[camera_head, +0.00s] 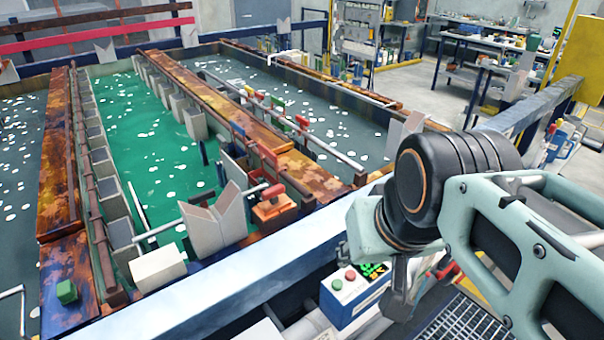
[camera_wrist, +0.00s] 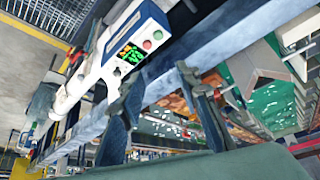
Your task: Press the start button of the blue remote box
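The blue remote box (camera_head: 352,303), with a pale front, sits at the front rail in the head view. It carries a green button (camera_head: 337,284), a red button (camera_head: 349,275) and a lit display (camera_head: 373,271). In the wrist view the box (camera_wrist: 118,27) shows tilted at upper left, with the green button (camera_wrist: 147,45) and red button (camera_wrist: 157,34) in sight. My gripper (camera_head: 396,306) hangs just right of the box in the head view. In the wrist view my gripper (camera_wrist: 160,76) is open and empty, its fingers apart. Contact with the box cannot be made out.
A pale blue rail (camera_head: 220,290) runs along the front of the tanks. Behind it lie a tank of green liquid (camera_head: 155,150) and rusty walkways (camera_head: 70,150). White pipes lie near the box. A floor grating (camera_head: 465,322) is at lower right.

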